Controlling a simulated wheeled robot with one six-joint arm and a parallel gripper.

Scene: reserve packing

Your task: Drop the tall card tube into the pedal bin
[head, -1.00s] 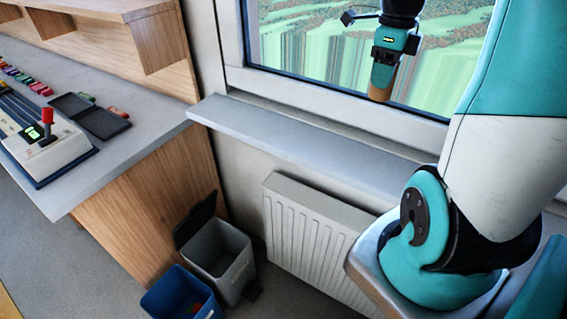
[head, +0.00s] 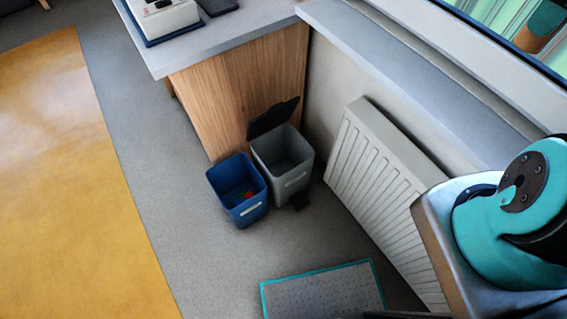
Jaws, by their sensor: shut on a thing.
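The pedal bin (head: 290,180) is grey, with its dark lid (head: 273,117) standing open at the back. It stands on the floor against the wooden counter end, and its inside looks empty from here. The rest of the gripper and tube is cut off by the picture edge. The tube is high up and well to the right of the bin.
A blue bin (head: 246,213) with small coloured bits inside stands just left of the pedal bin. A white radiator (head: 385,190) and window sill (head: 410,70) lie to the right. A teal-edged mat (head: 320,290) lies in front; grey floor is clear at left.

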